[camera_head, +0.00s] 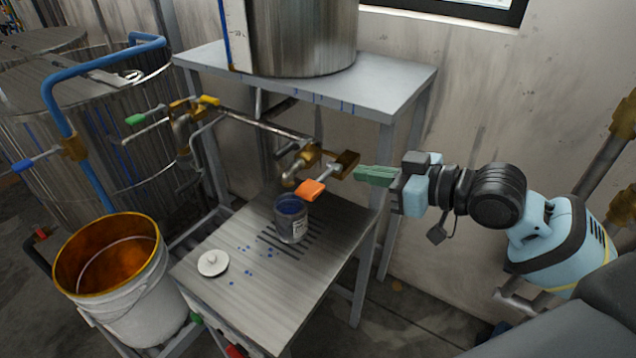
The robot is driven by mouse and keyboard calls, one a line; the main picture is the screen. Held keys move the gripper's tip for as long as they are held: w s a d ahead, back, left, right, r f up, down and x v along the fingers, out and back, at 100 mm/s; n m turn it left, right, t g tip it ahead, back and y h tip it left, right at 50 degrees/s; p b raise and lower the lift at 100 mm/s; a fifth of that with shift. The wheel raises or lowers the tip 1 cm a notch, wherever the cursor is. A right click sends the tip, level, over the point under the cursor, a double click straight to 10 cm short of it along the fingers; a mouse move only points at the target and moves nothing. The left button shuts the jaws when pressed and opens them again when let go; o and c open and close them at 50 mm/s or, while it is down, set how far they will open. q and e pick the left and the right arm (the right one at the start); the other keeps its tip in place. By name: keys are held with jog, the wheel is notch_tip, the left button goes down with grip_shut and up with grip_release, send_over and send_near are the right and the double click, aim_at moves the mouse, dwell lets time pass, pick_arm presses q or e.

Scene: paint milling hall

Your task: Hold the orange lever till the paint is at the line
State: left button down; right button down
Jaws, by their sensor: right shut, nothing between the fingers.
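The orange lever (311,190) sticks out toward me from a brass tap (298,165) on the pipe below the upper shelf. A small glass jar (292,226) stands upright under the tap on the slotted lower table, with blue paint (290,205) visible through its mouth. I cannot make out a fill line or the exact level. My right gripper (358,173) comes in from the right, its green fingers shut and empty. They point left, just right of the lever's orange end, with a gap between. My left gripper is out of view.
A white lid (213,263) and blue drips lie on the lower table (262,308). A bucket (118,270) with an orange-brown inside stands at left. Blue, green and yellow (209,100) handles sit on pipes by the steel tanks. A drum stands on the upper shelf (400,83).

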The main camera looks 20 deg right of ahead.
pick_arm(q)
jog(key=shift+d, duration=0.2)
pick_arm(e)
send_over(319, 182)
jog(key=s, duration=0.3)
notch_tip(319, 182, down, 2)
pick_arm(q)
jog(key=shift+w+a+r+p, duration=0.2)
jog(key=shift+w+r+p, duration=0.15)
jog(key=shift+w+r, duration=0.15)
pick_arm(e)
notch_tip(319, 182, down, 4)
jog(key=shift+a+f, duration=0.15)
jog(key=shift+f, duration=0.1)
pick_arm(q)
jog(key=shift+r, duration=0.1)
pick_arm(e)
jog(key=shift+w, duration=0.1)
